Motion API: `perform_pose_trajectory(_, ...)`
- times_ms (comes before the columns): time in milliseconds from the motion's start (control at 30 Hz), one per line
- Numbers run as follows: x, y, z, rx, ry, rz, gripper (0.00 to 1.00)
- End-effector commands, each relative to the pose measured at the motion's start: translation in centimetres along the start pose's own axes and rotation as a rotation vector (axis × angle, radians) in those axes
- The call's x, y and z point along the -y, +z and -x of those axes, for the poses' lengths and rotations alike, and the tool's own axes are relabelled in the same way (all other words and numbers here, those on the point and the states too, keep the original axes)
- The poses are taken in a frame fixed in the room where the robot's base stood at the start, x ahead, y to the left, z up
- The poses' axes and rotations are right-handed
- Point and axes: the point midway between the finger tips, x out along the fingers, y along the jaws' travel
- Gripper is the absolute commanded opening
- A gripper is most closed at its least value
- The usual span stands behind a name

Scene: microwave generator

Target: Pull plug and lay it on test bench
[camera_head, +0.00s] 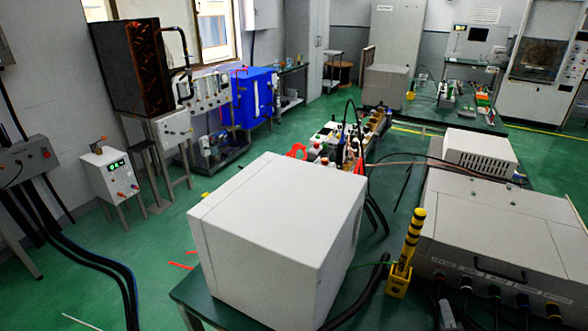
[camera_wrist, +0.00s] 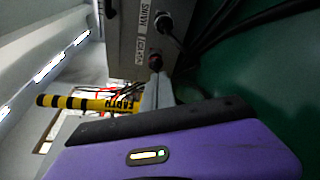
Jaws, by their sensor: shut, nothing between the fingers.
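In the wrist view my gripper (camera_wrist: 157,80) is shut and empty. Its grey fingertips point at a dark, reddish round connector (camera_wrist: 155,62) on a grey panel (camera_wrist: 128,40) marked MAINS. I cannot tell whether they touch it. A dark plug with a cable (camera_wrist: 165,24) sits higher on the same panel. In the head view a row of connectors (camera_head: 494,291) runs along the front of a large grey unit (camera_head: 500,225), cables hanging down. Which one is the task's plug is not clear. The green bench top (camera_head: 190,292) shows beside a white box; green also shows in the wrist view (camera_wrist: 260,70).
A yellow-and-black post (camera_head: 405,245) stands beside the grey unit; it lies close to my gripper in the wrist view (camera_wrist: 75,103). A large white box (camera_head: 270,240) fills the bench's near end. Black cables (camera_wrist: 240,20) run near the panel.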

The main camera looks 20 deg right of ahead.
Motion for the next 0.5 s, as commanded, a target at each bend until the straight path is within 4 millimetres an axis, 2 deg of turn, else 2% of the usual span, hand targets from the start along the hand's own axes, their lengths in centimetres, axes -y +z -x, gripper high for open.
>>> perform_pose_trajectory(33, 0.2, 1.0, -0.9, 0.014, -0.004, 0.034, 0.0)
perform_pose_trajectory(100, 0.3, 1.7, -1.6, 0.023, -0.008, 0.069, 0.0)
perform_pose_trajectory(333, 0.4, 2.5, -3.2, 0.029, -0.011, 0.093, 0.0)
perform_pose_trajectory(500, 0.3, 3.1, -5.1, 0.03, -0.01, 0.093, 0.0)
